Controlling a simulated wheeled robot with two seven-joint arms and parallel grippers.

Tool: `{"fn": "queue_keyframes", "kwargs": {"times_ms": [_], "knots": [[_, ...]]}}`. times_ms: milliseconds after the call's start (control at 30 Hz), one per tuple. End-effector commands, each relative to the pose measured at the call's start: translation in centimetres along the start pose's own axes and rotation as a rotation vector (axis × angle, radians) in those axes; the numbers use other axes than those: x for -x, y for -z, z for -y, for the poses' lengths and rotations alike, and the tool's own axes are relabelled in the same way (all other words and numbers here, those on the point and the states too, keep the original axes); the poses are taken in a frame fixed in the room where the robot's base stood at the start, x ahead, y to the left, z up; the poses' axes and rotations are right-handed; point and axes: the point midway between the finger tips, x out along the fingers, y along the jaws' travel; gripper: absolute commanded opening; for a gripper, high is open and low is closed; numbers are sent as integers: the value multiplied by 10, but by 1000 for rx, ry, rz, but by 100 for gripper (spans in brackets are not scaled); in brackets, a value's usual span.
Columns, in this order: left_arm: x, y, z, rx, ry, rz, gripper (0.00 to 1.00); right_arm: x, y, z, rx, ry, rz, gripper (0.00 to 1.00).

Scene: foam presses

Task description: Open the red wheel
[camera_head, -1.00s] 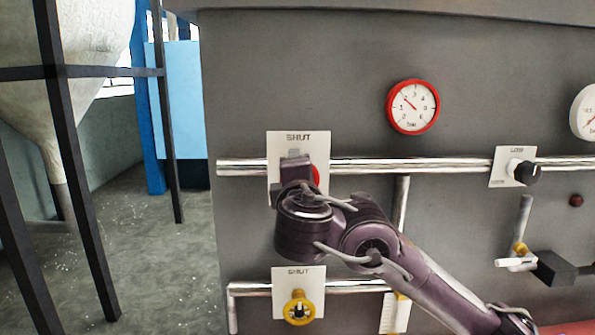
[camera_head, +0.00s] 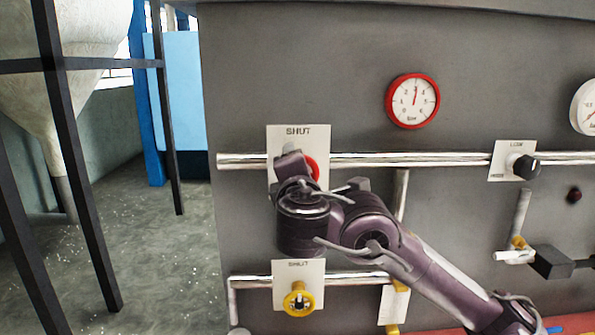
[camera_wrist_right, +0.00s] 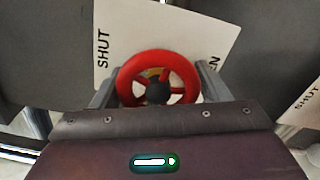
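The red wheel (camera_head: 313,168) sits on the upper pipe in front of a white plate (camera_head: 284,133) marked SHUT; my right gripper hides most of it in the head view. In the right wrist view the whole red wheel (camera_wrist_right: 157,58) shows between my fingers, with a dark hub. My right gripper (camera_wrist_right: 157,82) has one finger against each side of the rim and appears shut on it. It also shows in the head view (camera_head: 294,160), tilted to the left. A red-rimmed gauge (camera_head: 413,101) above has its needle pointing nearly straight up. My left gripper is out of view.
A yellow wheel (camera_head: 298,299) with its own SHUT plate is below my right wrist. Open floor (camera_head: 150,245) and a dark frame (camera_head: 70,150) lie left.

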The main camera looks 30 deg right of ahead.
Motion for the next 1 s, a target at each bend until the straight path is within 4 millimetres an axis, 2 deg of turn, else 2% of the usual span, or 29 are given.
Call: {"fn": "queue_keyframes", "kwargs": {"times_ms": [33, 100, 133, 467, 800, 1000], "knots": [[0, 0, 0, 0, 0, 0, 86, 0, 0, 0, 0, 0, 0, 76], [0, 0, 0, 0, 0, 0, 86, 0, 0, 0, -1, 0, 0, 85], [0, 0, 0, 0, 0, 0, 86, 0, 0, 0, -1, 0, 0, 86], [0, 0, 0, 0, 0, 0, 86, 5, 1, -1, -3, -2, -4, 86], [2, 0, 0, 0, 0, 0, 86, 59, 1, 0, -5, -2, -4, 86], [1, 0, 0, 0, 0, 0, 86, 77, 0, 0, -2, 0, -1, 86]]}}
